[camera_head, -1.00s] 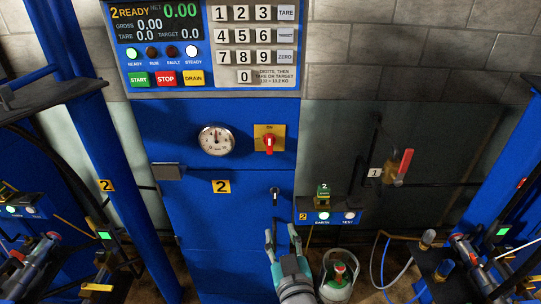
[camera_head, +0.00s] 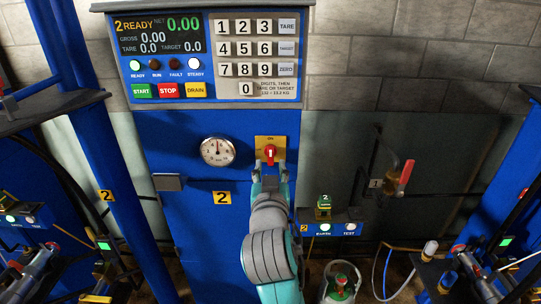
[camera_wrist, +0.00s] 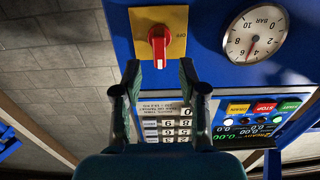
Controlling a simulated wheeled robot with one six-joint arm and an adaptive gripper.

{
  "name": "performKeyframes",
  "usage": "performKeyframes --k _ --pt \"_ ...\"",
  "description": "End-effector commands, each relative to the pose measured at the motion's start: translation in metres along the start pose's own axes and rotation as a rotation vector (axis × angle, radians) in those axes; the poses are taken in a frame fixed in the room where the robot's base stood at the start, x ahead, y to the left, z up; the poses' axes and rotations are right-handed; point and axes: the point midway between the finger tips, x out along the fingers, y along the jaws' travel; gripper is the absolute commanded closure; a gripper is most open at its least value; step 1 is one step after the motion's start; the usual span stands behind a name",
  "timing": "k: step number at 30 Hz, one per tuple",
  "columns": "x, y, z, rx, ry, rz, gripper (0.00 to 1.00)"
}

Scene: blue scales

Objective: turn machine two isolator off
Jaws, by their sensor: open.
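The machine two isolator is a red rotary knob (camera_head: 269,154) on a yellow plate (camera_head: 262,141) on the blue front of machine two. The knob stands upright, with a white mark at its end toward the ON label at the plate's top. In the upside-down wrist view, the knob (camera_wrist: 159,46) lies just beyond and between my fingertips. My gripper (camera_head: 270,170) is just below the knob in the head view. Its fingers (camera_wrist: 158,75) are open, with nothing between them. I cannot tell if they touch the knob.
A round pressure gauge (camera_head: 218,151) is left of the isolator. The keypad panel (camera_head: 200,50) with START, STOP and DRAIN buttons is above. At right are a small shelf box (camera_head: 335,229) with lights and a red-handled valve (camera_head: 405,175). A gas cylinder (camera_head: 340,285) stands below.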

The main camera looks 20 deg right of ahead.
Motion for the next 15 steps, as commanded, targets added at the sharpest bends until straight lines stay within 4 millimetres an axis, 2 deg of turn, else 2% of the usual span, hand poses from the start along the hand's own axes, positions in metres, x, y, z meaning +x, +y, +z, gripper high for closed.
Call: performKeyframes --k 6,15 --pt "0.037 0.001 -0.001 0.000 0.001 0.002 0.58" --pt "0.060 0.000 0.000 0.000 0.001 0.000 0.58"
